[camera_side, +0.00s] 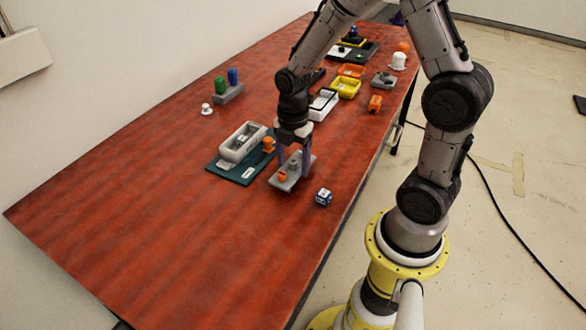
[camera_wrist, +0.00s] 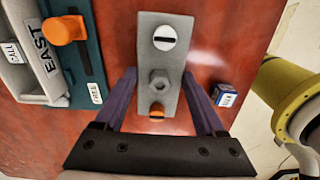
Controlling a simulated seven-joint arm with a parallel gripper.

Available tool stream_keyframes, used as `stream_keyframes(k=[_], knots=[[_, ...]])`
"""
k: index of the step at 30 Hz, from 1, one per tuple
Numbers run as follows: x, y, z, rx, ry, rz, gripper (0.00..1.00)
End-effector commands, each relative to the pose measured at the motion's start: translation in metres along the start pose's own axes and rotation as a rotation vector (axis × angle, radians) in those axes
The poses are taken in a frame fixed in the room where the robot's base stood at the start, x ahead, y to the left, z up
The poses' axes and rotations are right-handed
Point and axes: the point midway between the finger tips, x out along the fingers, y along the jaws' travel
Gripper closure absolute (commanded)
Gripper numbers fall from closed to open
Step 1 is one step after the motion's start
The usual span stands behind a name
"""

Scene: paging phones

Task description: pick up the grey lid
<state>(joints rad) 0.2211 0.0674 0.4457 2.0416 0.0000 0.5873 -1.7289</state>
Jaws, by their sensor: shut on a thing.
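The grey lid (camera_side: 284,183) is a long flat grey plate at the middle of the table in the side view. In the wrist view the lid (camera_wrist: 156,65) carries a white disc with a dark slot, a grey hex knob and a small orange knob. My gripper (camera_side: 294,170) points down over it with a finger on each side. In the wrist view my gripper (camera_wrist: 160,78) is shut on the lid across its width. I cannot tell whether the lid's underside touches the table.
Left of the lid is a teal board (camera_side: 217,170) with a grey open box (camera_side: 231,153) and an orange knob (camera_side: 268,145). A blue-and-white cube (camera_side: 323,197) sits close on the right. A white tray (camera_side: 325,103) and yellow tray (camera_side: 346,86) stand behind. The table's front is clear.

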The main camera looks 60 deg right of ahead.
Motion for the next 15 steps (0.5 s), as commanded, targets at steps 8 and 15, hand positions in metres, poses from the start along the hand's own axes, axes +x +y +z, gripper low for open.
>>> stream_keyframes(k=[8, 15], knots=[[-0.0006, 0.0005, 0.0001, 0.000, 0.000, 0.002, 0.90], [-0.0097, 0.0008, 0.0001, 0.000, -0.001, 0.003, 0.90]])
